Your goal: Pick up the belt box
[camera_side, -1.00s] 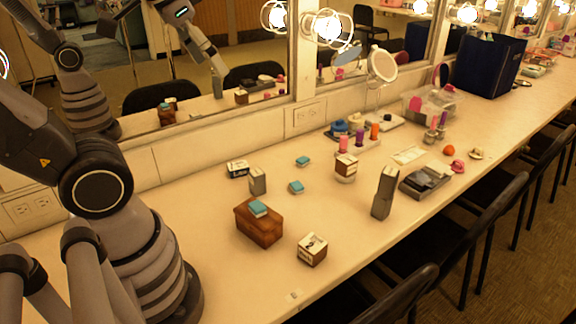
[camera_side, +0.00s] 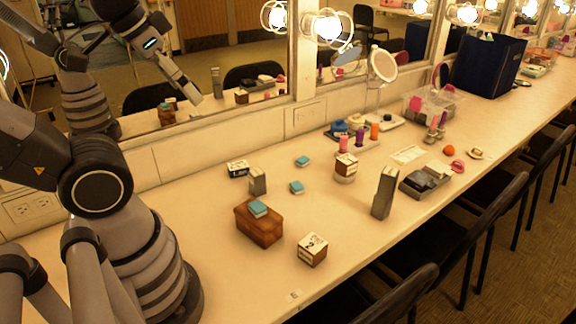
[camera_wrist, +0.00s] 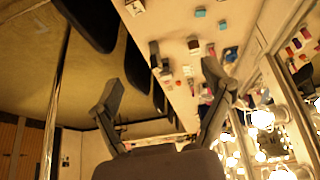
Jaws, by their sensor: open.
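No label is legible, so I cannot tell for sure which box is the belt box. A brown box (camera_side: 258,228) with a teal block (camera_side: 257,208) on top sits on the counter near my arm's base. A small box with a white printed top (camera_side: 312,249) sits to its right, near the front edge; it seems to show at the top of the wrist view (camera_wrist: 135,7). Another white-topped box (camera_side: 346,163) rests on a round pale item farther back. My gripper (camera_wrist: 161,84) is open and empty, above and away from the counter.
A tall grey box (camera_side: 384,193) stands upright beside a dark tray (camera_side: 426,180). The mirror (camera_side: 230,60) runs along the back; chairs (camera_side: 470,230) line the front.

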